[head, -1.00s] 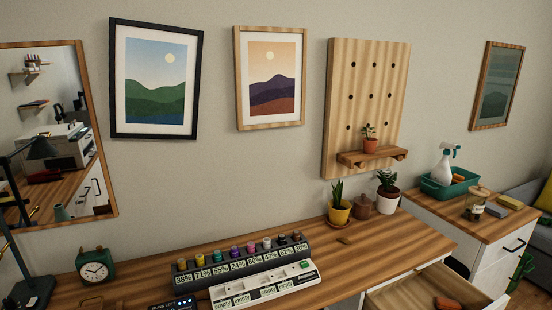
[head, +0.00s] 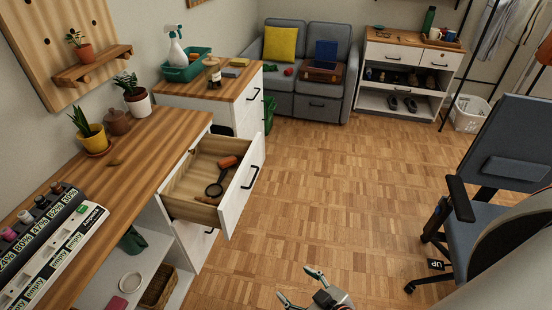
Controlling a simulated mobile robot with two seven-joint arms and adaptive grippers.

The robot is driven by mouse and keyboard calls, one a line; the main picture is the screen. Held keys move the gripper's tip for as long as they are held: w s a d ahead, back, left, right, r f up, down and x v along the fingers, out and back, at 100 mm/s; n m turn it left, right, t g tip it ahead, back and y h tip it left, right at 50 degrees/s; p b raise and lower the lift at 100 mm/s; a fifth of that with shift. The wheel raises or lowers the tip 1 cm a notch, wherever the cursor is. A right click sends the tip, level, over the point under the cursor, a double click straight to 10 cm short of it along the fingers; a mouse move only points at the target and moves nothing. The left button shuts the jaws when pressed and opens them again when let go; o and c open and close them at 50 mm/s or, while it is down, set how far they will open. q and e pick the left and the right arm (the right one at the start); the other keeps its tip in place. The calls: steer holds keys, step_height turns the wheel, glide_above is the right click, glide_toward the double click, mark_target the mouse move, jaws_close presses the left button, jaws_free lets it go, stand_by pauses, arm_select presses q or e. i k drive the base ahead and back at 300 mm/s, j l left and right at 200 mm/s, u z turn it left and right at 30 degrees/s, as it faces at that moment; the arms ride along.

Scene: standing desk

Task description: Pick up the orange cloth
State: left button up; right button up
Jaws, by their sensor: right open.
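A small orange patch (head: 194,57), which may be the orange cloth, shows inside the teal caddy (head: 180,74) on the wooden-topped cabinet at the upper left. Most of it is hidden by the caddy wall and spray bottle. Another orange object (head: 228,162) lies in the open drawer (head: 184,190) beside a black magnifying glass (head: 215,187); I cannot tell if it is cloth. My right gripper (head: 298,284) is open and empty at the bottom edge, over the floor, well apart from both. My left gripper is out of view.
The pulled-out drawer juts into the room from the desk (head: 150,142). An office chair (head: 485,215) stands at the right. A grey sofa (head: 335,52) and shoe cabinet (head: 395,66) are at the back. The parquet floor (head: 330,180) between is clear.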

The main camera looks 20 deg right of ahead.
mark_target(230, 161)
steer(key=z, duration=0.3)
steer(key=u, duration=0.5)
steer(key=l+u, duration=0.15)
steer(key=u, duration=0.85)
steer(key=l+u, duration=0.15)
steer(key=u, duration=0.85)
steer(key=l+u, duration=0.1)
steer(key=u, duration=0.4)
steer(key=k+u, duration=0.1)
steer(key=u, duration=0.4)
steer(key=k+l+u, duration=0.15)
steer(key=u, duration=0.25)
steer(key=k+l+u, duration=0.15)
steer(key=u, duration=0.2)
steer(key=k+u, duration=0.2)
steer(key=u, duration=0.2)
steer(key=k+u, duration=0.35)
steer(key=k, duration=1.6)
steer(key=k+z, duration=0.2)
steer(key=k, duration=0.25)
steer(key=k+l+z, duration=0.25)
steer(key=k, duration=0.2)
steer(key=k+j, duration=0.05)
steer(key=j, duration=0.05)
